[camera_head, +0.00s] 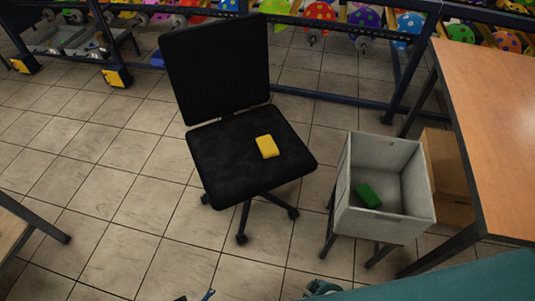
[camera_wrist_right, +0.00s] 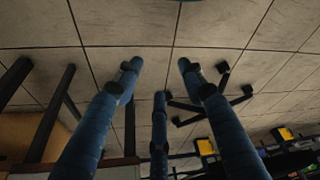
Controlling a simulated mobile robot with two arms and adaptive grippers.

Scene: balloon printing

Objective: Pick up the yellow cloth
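The yellow cloth (camera_head: 267,146) is a small folded block lying on the black seat of an office chair (camera_head: 215,75) in the head view. No gripper touches it. My right gripper (camera_wrist_right: 160,72) shows three blue fingers spread apart with nothing between them, above the floor; chair legs show beyond them. In the head view only a small part of what seems to be this gripper (camera_head: 322,288) shows at the bottom edge, well below the chair. A small tip at the bottom edge, likely my left gripper (camera_head: 208,295), is mostly cut off.
A grey bin (camera_head: 357,225) on a stand holds a green cloth (camera_head: 368,195), right of the chair. A cardboard box (camera_head: 447,165) and wooden table (camera_head: 490,110) stand farther right. Racks with colourful balloons line the back. A table corner (camera_head: 14,232) is at left; tiled floor between is clear.

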